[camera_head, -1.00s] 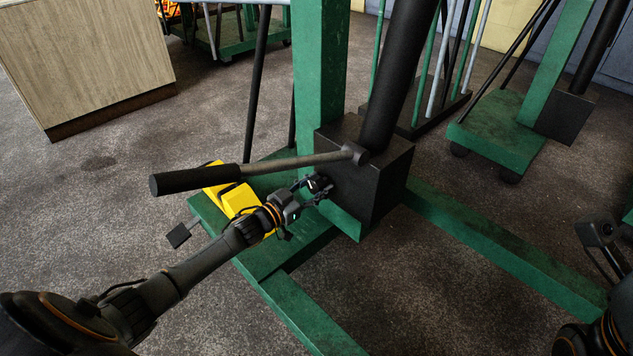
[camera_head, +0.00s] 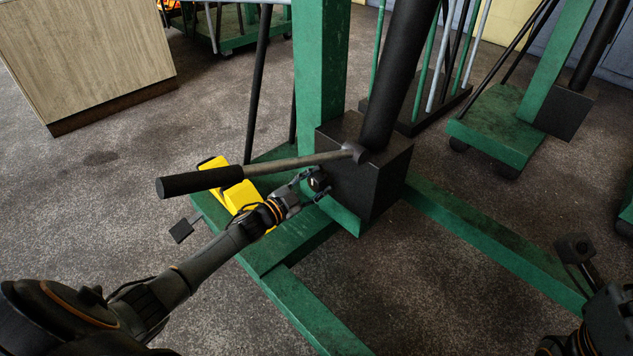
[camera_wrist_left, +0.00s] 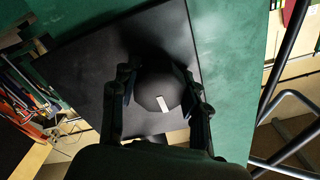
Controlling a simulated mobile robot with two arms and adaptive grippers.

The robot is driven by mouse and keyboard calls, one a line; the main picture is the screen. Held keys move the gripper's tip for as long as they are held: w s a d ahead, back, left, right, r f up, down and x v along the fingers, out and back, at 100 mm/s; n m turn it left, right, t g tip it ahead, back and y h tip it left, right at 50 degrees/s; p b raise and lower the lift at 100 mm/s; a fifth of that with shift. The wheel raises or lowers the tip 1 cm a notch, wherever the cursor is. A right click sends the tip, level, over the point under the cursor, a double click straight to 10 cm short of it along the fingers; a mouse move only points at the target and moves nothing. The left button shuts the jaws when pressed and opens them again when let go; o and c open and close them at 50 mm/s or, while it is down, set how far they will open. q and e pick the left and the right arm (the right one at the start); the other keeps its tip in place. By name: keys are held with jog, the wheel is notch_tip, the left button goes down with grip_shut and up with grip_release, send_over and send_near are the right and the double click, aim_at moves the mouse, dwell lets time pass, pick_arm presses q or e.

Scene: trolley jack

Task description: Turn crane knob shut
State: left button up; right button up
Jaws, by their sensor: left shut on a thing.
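The crane knob (camera_wrist_left: 158,88) is a dark, rounded knob with a short white mark, on the face of a black block (camera_head: 375,175) at the foot of the crane's green post. In the head view the knob (camera_head: 316,181) is small and partly covered by my fingers. My left gripper (camera_head: 318,187) is shut on the knob. In the left wrist view its two fingers (camera_wrist_left: 158,105) lie on either side of the knob, and the white mark is slightly tilted. My right gripper (camera_head: 575,250) is at the lower right, away from the crane; its jaw opening is unclear.
A pump handle with a black grip (camera_head: 200,182) slants above my left forearm. A yellow part (camera_head: 237,194) and a small pedal (camera_head: 184,229) lie close by. Green base legs (camera_head: 490,250) spread across the floor. A wooden cabinet (camera_head: 85,55) stands back left.

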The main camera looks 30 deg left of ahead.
dwell(0.3)
pick_arm(q)
jog(key=o, duration=1.2)
jog(key=shift+c, duration=0.2)
jog(key=shift+s, duration=0.1)
jog(key=v, duration=1.1)
jog(key=shift+s, duration=0.4)
jog(key=shift+a, duration=0.1)
